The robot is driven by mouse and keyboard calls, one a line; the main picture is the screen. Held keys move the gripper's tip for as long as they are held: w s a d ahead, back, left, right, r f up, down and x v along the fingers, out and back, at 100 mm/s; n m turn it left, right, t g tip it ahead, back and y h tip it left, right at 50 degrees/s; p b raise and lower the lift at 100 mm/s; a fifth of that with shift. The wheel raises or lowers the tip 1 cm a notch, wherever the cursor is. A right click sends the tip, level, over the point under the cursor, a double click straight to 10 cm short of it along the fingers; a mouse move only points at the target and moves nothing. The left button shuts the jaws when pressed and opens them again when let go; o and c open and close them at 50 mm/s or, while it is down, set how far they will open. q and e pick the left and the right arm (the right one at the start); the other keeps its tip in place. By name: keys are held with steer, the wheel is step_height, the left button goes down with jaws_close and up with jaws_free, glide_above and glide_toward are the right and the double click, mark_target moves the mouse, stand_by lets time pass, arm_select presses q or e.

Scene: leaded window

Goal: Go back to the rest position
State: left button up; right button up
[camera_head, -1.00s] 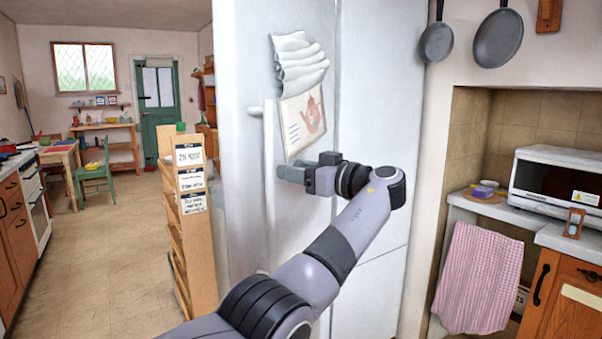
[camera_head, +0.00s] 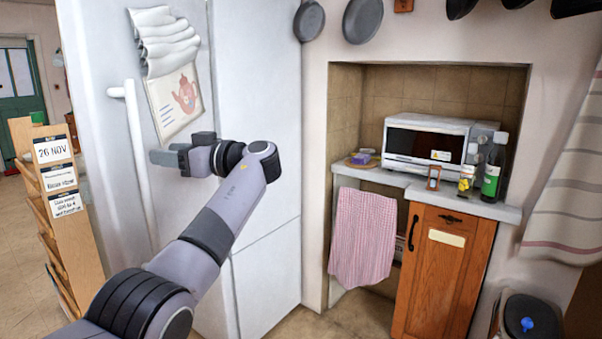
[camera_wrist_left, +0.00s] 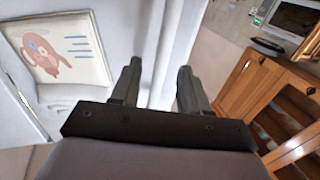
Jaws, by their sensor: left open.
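My left gripper (camera_head: 167,157) is in front of the white fridge (camera_head: 258,130), just below a hanging cloth or calendar with a red teapot picture (camera_head: 176,102). The teapot picture also shows in the left wrist view (camera_wrist_left: 65,50), to the left of the fingers. The white fridge handle (camera_head: 134,150) stands to the left of the gripper. My right gripper is not in view.
A wooden rack with date cards (camera_head: 62,215) stands at the left. A checked towel (camera_head: 363,235) hangs below. A dark-lidded bin (camera_head: 528,318) stands at the lower right.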

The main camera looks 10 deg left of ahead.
arm_select(q)
step_height(320, 180, down, 31)
steer(key=d+m+t+h+p, duration=0.1)
steer(key=d+m+t+h, duration=0.1)
steer(key=m+t+h, duration=0.65)
steer(key=s+d+f+m+g+h+p, duration=0.1)
steer(key=s+d+f+m+h, duration=0.15)
steer(key=s+f, duration=0.35)
steer(key=s+d+f+m+g+h, duration=0.15)
steer(key=s+f+m, duration=0.3)
steer(key=f, duration=0.45)
steer(key=s+d+m+t+h, duration=0.1)
steer(key=s+d+h, duration=0.2)
steer(key=s, duration=0.8)
steer(key=s+d+m+t+h+p, duration=0.1)
steer(key=s+d+h, duration=0.3)
steer(key=s, duration=0.8)
steer(key=shift+d+f+m, duration=0.45)
steer(key=shift+d+m, duration=0.2)
steer(key=shift+d, duration=0.5)
steer(key=shift+s+a+h, duration=0.1)
steer(key=shift+a+h, duration=0.05)
steer(key=shift+h, duration=0.1)
